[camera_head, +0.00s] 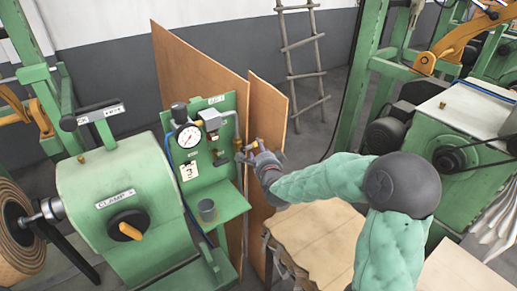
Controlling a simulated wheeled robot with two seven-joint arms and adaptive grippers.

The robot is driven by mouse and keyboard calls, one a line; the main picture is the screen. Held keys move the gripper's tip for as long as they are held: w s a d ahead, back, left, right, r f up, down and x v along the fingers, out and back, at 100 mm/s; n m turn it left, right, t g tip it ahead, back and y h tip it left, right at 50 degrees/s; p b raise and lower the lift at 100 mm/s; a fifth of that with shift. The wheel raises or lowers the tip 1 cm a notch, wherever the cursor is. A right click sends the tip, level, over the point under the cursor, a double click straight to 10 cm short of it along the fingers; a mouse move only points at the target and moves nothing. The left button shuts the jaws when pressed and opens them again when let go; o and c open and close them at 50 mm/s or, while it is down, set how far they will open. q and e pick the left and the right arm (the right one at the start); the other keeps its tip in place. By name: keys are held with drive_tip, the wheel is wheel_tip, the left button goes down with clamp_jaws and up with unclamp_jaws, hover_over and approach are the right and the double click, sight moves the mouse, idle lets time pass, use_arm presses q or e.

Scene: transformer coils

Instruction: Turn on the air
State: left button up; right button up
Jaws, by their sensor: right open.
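The green air panel (225,170) stands upright in the middle of the view. It carries a round pressure gauge (188,137), a grey fitting (211,120) and a small label at the top. A small brass-coloured valve piece (240,156) shows at the panel's right edge. My right gripper (252,149) is just right of this edge, its fingers open and pointing toward the valve piece. Whether a finger touches it I cannot tell. The fingers partly hide the area around the valve. My left gripper is not in view.
A green machine (128,200) with a black-and-orange knob stands at the left, beside a brown coil (20,240). Tall brown boards (200,72) stand behind the panel. A ladder (302,60) leans at the back. A green motor stand (455,115) is at the right.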

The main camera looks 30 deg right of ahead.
drive_tip(key=shift+x, duration=1.5)
clamp_jaws()
